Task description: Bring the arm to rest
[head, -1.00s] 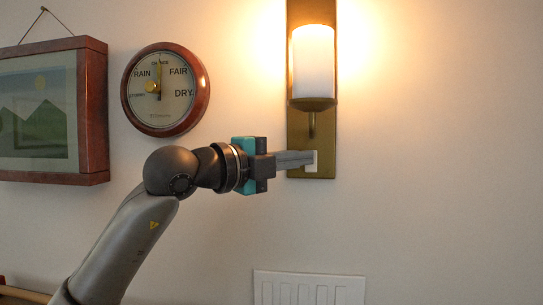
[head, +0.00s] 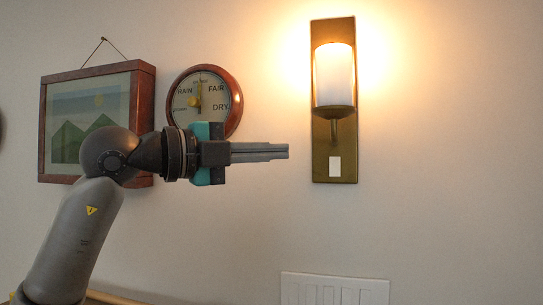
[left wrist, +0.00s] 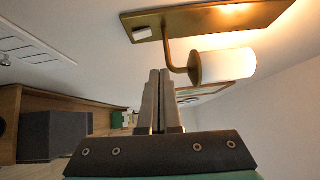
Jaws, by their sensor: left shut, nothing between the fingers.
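My left gripper (head: 288,152) is shut and empty. In the head view it points right and stops short of the wall lamp (head: 334,80), apart from it. The lamp is lit, with a white cylinder shade on a brass plate. A small white switch (head: 335,167) sits low on the plate. In the left wrist view the shut fingers (left wrist: 160,72) point toward the lamp shade (left wrist: 228,65) and the plate, and the switch (left wrist: 142,33) shows too. My right gripper is in neither view.
A round barometer (head: 205,97) and a framed mountain picture (head: 88,110) hang on the wall behind my left arm. A white slotted panel (head: 335,289) is at the bottom. The left wrist view shows a wooden shelf (left wrist: 40,100) with a dark box (left wrist: 55,136). The wall right of the lamp is bare.

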